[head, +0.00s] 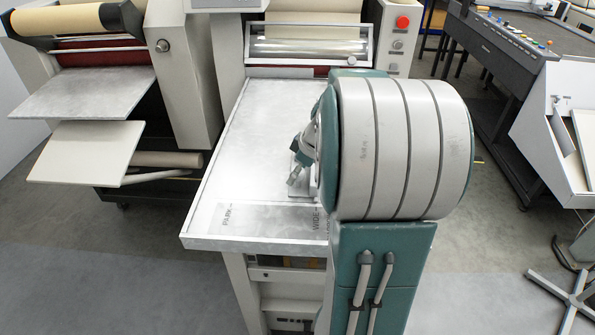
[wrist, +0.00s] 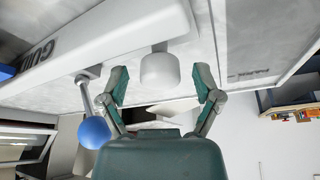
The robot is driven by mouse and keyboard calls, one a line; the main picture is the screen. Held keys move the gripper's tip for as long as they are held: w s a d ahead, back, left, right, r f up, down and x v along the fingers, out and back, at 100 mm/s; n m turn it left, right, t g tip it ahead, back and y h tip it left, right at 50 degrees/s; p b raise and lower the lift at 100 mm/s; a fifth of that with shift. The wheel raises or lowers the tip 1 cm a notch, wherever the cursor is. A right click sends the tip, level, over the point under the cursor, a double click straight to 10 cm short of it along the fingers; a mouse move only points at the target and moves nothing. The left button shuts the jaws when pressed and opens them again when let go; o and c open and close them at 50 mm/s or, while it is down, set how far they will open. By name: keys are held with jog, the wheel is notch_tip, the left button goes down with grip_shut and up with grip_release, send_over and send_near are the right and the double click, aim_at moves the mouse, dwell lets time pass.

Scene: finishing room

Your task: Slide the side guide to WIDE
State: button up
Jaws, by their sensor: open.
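The side guide (wrist: 95,38) is a white bar lettered "GUI…" in the upper left of the wrist view. A pale rounded knob (wrist: 160,70) on a short stem stands out from it. My gripper (wrist: 160,82) is open, with one green finger on each side of this knob and visible gaps between. In the head view my gripper (head: 296,177) is low over the feed table (head: 255,125); my arm hides most of the guide there. The label "WIDE" (head: 316,220) shows near the table's front, right of the label "PARK" (head: 228,218).
A blue ball (wrist: 94,132) on a metal lever stands close beside the left finger. The table's left part is clear. A roller unit with a red button (head: 403,22) stands behind it. Another machine with trays (head: 85,150) is at left, a dark console (head: 500,60) at right.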

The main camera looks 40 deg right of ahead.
jog(key=shift+r, duration=0.1)
jog(key=v, duration=1.1)
jog(key=shift+s+r, duration=0.25)
jog(key=shift+r, duration=0.05)
jog(key=shift+d, duration=0.1)
jog(key=s+a+m+h, duration=0.1)
jog(key=s+a+m, duration=0.1)
jog(key=a, duration=1.4)
jog(key=s+a+f+m+t, duration=0.1)
jog(key=s+a+f+m, duration=0.1)
jog(key=s+a, duration=0.5)
jog(key=shift+s+a+f+t+h, duration=0.3)
jog(key=shift+a+f, duration=0.1)
jog(key=shift+a, duration=1.45)
